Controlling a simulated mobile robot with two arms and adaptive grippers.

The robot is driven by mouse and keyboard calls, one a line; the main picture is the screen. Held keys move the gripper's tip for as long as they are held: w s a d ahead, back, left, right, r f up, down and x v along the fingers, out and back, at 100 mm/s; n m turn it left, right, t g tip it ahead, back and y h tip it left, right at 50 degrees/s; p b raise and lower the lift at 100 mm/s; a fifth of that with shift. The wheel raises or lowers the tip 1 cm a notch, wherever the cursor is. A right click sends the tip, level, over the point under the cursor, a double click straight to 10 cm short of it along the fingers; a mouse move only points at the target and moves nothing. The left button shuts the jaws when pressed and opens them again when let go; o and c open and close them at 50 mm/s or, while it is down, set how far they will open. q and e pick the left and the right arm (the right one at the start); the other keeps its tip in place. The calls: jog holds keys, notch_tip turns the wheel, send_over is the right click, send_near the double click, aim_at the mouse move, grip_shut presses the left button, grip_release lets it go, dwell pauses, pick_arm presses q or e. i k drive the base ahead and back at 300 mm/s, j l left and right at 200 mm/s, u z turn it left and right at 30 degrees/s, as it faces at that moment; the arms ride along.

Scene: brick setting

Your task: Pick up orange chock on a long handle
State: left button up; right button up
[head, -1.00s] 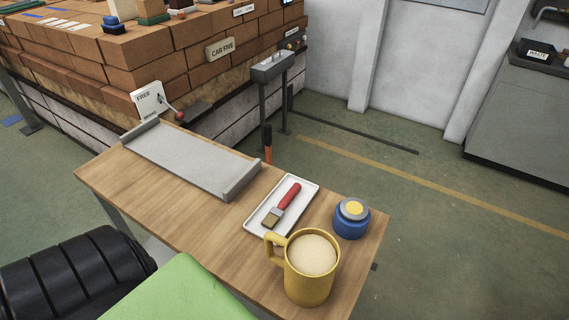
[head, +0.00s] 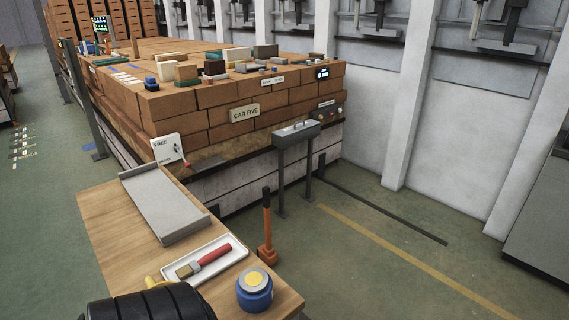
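The orange chock (head: 267,255) stands on the floor just beyond the far right edge of the wooden table. Its long upright handle (head: 267,215) is orange with a dark grip at the top. The table edge is close to the chock and may hide a little of its base. Neither of my grippers shows in the head view.
The wooden table (head: 110,225) holds a grey tray (head: 160,205), a white tray (head: 232,246) with a red-handled brush (head: 212,255), and a blue pot (head: 254,292). A grey post-mounted box (head: 296,132) and a brick-loaded car (head: 215,122) stand behind. Floor right of the chock is clear.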

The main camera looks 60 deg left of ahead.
aim_at(266, 252)
jog(key=i+u, duration=0.25)
jog(key=i, duration=0.2)
jog(key=i+u, duration=0.25)
jog(key=i, duration=0.2)
jog(key=i+l+u, duration=0.2)
jog(key=i, duration=0.25)
jog(key=i+l+u, duration=0.25)
jog(key=i, duration=0.2)
jog(key=i+j+u, duration=0.1)
jog(key=i+u, duration=0.2)
jog(key=u, duration=0.2)
jog(key=i+u, duration=0.3)
jog(key=u, duration=0.2)
jog(key=i+l+u, duration=0.1)
jog(key=i+u, duration=0.15)
jog(key=u, duration=0.2)
jog(key=i+l+u, duration=0.2)
jog(key=u, duration=0.3)
jog(key=i+l, duration=0.05)
jog(key=i, duration=0.05)
